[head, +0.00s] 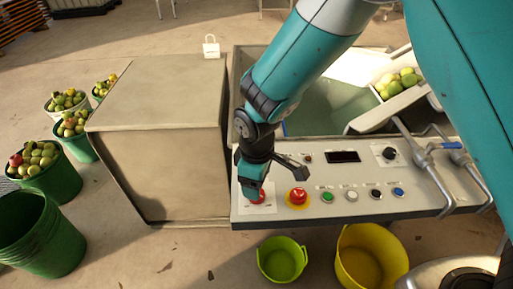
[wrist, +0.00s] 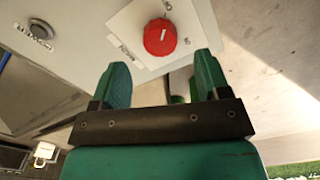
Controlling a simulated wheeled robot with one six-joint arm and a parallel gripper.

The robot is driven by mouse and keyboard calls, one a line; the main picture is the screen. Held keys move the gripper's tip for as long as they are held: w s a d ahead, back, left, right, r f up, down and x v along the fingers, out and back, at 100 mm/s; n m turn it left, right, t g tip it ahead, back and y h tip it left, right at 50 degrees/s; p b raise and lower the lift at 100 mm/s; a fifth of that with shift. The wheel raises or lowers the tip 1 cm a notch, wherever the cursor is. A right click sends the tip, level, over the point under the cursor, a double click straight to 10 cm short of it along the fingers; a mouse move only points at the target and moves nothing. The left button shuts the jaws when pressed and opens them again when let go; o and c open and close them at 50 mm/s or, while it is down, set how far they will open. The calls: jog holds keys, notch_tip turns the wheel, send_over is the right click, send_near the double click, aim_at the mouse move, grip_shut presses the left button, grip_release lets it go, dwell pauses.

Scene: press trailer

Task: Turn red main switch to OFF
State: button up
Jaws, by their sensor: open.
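The red main switch (wrist: 160,37) is a round red knob on a white label plate in the wrist view. It has a small white mark on its face; the plate's lettering is too small to read surely. In the head view the red switch (head: 258,197) shows at the left end of the control panel (head: 318,213), partly hidden by my gripper. My gripper (wrist: 161,76) is open and empty. Its two green fingers point at the panel, with the knob between and just beyond their tips in the picture. My gripper (head: 252,182) hangs over the switch in the head view; contact cannot be told.
A red mushroom button (head: 298,196) on a yellow base sits just right of the switch. Several coloured buttons, a black knob (head: 389,153) and a display (head: 343,156) share the panel. A metal cabinet (head: 165,95) stands left. Yellow-green (head: 282,262) and yellow (head: 345,270) buckets stand below.

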notch_tip(320, 180, up, 13)
jog(key=shift+f, duration=0.15)
dwell(0.4)
jog(key=s+d+r+m+y, duration=0.2)
jog(key=s+d+r, duration=0.3)
jog(key=s, duration=0.3)
jog(key=s+d+r+m+y+p, duration=0.1)
jog(key=s+d+r+m+y, duration=0.1)
jog(key=s+d+r+m, duration=0.2)
jog(key=s+d+r, duration=0.2)
jog(key=s, duration=0.2)
jog(key=shift+s+d+r, duration=0.2)
jog(key=shift+d+r, duration=0.05)
